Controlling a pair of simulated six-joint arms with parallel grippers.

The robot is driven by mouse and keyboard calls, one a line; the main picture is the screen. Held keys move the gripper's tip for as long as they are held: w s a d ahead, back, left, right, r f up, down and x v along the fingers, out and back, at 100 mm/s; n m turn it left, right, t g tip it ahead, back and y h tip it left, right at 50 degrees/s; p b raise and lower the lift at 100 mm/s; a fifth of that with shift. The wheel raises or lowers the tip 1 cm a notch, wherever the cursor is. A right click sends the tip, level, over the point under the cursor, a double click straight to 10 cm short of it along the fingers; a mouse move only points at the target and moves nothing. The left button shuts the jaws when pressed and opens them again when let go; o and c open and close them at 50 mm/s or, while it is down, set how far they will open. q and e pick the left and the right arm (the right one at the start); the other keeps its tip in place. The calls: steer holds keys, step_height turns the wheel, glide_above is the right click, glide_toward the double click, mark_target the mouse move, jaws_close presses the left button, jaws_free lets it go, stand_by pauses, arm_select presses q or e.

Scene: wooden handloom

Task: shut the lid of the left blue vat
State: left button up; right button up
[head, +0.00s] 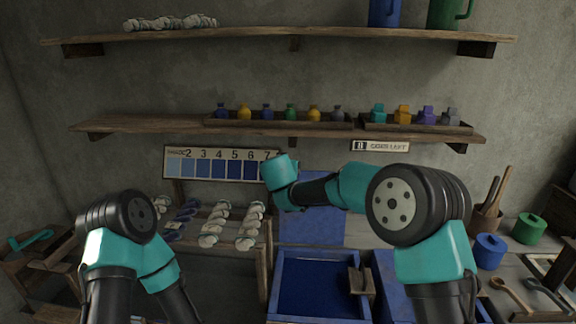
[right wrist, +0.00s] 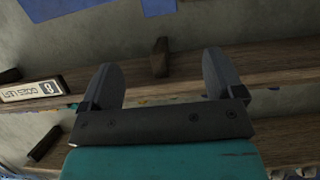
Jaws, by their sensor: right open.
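The left blue vat (head: 273,290) stands open at the bottom centre of the head view, with dark blue liquid inside. Its blue lid (head: 322,228) stands raised behind the opening, partly covered by my right arm. My right gripper's fingers (right wrist: 163,72) are open and empty in the right wrist view. In the head view my right wrist is above and in front of the lid's upper left, and its fingers are hidden. My left arm is at the lower left, and its gripper is out of the picture.
A second blue vat (head: 388,285) is mostly hidden behind my right arm. A brown wooden piece (head: 361,282) sits at the left vat's right side. A numbered blue strip (head: 220,166) and a bottle shelf (head: 190,125) are behind. Racked yarn skeins (head: 210,235) stand left.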

steer(key=x, duration=1.6)
steer(key=shift+f, duration=0.15)
steer(key=c, duration=1.3)
steer(key=shift+s, duration=0.1)
